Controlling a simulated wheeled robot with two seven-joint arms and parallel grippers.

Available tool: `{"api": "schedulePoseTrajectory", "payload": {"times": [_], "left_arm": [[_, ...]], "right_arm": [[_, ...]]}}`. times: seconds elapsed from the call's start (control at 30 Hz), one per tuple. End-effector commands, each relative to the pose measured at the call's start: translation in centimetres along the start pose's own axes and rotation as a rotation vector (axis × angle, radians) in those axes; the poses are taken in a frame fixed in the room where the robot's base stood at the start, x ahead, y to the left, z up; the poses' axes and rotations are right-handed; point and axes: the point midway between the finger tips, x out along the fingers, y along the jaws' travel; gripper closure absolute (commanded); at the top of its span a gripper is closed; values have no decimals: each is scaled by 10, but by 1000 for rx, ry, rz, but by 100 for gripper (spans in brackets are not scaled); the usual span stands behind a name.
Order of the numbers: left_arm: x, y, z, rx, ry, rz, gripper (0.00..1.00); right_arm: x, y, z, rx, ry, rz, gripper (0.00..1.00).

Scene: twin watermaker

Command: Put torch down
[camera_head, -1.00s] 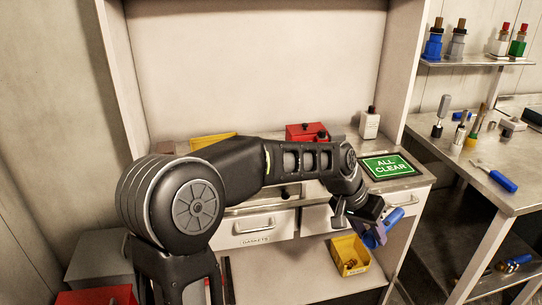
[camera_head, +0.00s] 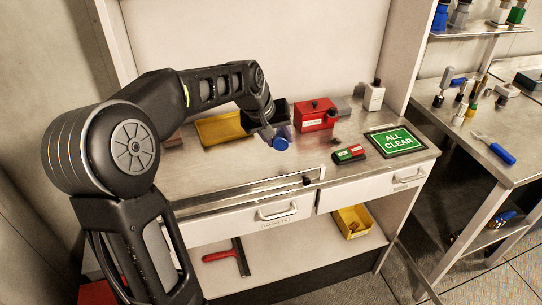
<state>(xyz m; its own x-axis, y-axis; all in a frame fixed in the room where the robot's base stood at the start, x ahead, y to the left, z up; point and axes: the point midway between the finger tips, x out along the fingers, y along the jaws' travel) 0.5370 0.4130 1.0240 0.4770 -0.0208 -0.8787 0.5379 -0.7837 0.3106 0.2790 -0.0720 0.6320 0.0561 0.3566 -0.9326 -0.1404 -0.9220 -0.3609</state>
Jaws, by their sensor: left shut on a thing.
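The rest of the torch is hidden by the gripper. I cannot tell whether the torch touches the counter. My right gripper is not in view.
A yellow tray (camera_head: 217,129), a red box (camera_head: 315,117) and a white bottle (camera_head: 374,96) stand along the back of the counter. A red and green block (camera_head: 349,154) and the "ALL CLEAR" screen (camera_head: 395,140) are at right. The counter's front is clear.

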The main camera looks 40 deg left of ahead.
Motion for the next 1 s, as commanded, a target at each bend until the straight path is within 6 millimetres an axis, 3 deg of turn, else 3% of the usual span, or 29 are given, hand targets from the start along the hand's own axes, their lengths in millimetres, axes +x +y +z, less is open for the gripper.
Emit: {"api": "schedulePoseTrajectory", "payload": {"times": [0.33, 0.7, 1.0], "left_arm": [[3, -1, 1, 1, 1, 0, 100], [51, -18, 21, 2, 0, 0, 100], [55, -19, 22, 3, 2, 1, 100]], "right_arm": [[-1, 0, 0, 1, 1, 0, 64], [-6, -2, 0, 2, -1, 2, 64], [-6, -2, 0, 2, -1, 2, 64]]}}
